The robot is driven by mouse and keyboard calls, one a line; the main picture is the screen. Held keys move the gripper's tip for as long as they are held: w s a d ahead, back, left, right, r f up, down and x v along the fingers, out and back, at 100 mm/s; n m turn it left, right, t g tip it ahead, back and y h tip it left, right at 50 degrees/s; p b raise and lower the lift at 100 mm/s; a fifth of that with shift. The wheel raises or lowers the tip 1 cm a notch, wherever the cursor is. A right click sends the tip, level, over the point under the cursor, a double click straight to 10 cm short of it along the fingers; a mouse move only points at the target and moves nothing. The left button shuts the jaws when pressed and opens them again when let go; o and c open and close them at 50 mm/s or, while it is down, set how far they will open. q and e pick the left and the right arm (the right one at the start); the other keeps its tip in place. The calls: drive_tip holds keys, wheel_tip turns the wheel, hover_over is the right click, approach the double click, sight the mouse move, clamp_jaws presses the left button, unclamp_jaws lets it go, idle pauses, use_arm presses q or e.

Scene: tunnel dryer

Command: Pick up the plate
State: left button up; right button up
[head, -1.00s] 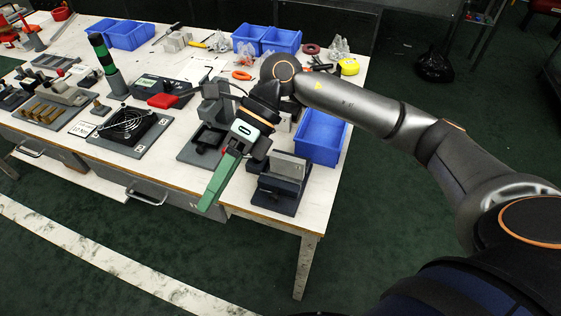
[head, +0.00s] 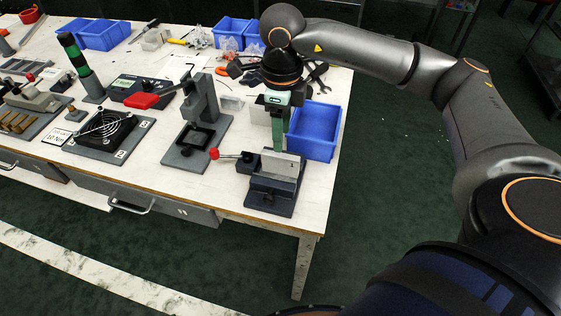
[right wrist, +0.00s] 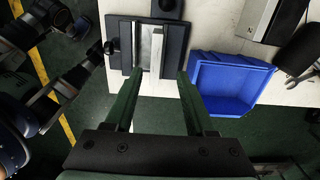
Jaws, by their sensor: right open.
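The plate (head: 283,164), a pale grey flat piece, stands upright in the dark vise (head: 270,197) near the table's front right corner. In the right wrist view the plate (right wrist: 157,52) shows edge-on as a narrow light strip in the vise, ahead of the fingers. My right gripper (head: 278,148) points down just behind and above the plate, its green fingers overlapping in the head view. In the right wrist view the right gripper (right wrist: 158,78) is open, with nothing held between its fingertips. Contact with the plate cannot be made out. My left gripper is not in view.
A blue bin (head: 315,131) stands right behind the vise, close to my right gripper. A red-knobbed lever (head: 214,154) reaches left from the vise. The table's front edge is close.

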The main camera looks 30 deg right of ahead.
sight(281, 155)
drive_tip(key=f, duration=0.5)
drive_tip(key=shift+s+a+f, duration=0.2)
drive_tip(key=shift+a, duration=0.05)
clamp_jaws()
idle(1.2)
